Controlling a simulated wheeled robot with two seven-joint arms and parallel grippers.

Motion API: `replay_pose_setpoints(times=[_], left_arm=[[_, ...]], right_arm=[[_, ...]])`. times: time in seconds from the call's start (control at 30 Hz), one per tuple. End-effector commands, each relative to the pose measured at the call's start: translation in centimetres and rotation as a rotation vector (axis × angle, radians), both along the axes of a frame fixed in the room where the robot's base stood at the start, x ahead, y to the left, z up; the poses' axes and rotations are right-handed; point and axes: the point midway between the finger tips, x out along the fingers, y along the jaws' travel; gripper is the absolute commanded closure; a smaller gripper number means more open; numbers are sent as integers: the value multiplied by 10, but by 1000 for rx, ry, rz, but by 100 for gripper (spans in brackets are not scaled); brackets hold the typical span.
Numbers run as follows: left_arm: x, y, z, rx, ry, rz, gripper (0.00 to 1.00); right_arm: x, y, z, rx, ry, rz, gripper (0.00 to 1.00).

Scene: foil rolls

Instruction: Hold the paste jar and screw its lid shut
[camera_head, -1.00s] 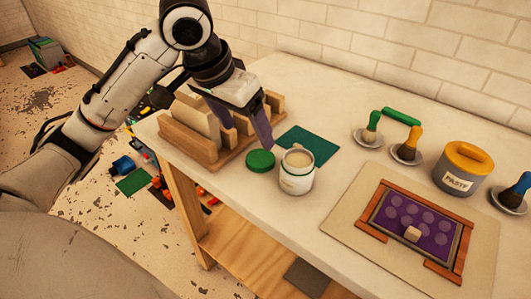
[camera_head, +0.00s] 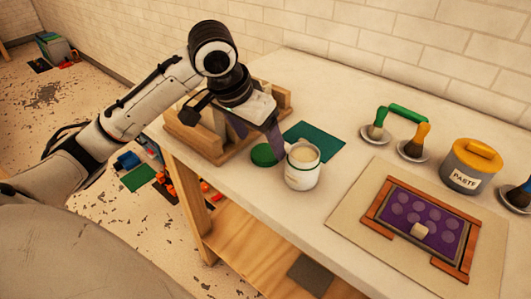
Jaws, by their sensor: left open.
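My left gripper (camera_head: 261,140) points down above and behind the lid, open and empty, with one purple finger close to the jar's upper left side. I cannot tell whether that finger touches the jar. My right gripper is not in view.
A wooden rack (camera_head: 205,137) stands left of the gripper. A green mat (camera_head: 318,143) lies behind the jar. To the right are a framed purple screen (camera_head: 407,214), brushes on small dishes (camera_head: 413,150), and a grey tin labelled PASTE (camera_head: 462,175) with a yellow lid.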

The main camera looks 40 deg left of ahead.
Motion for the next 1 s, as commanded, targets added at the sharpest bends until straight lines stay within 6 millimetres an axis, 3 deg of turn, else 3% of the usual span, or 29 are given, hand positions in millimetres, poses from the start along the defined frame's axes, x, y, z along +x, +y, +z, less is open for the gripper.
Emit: replay_pose_setpoints(times=[0.1, 0.23, 0.63, 0.9, 1.0], left_arm=[[6, 0, -21, 0, 5, 1, 26], [12, 0, -34, 0, 3, 1, 26], [14, 0, -36, 0, 0, 0, 26], [14, 0, -36, 0, 0, 0, 69], [14, 0, -36, 0, 0, 0, 69]], right_arm=[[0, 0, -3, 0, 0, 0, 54], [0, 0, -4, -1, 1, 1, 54], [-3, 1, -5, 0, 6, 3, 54], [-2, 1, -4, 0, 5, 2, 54], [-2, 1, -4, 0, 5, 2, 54]])
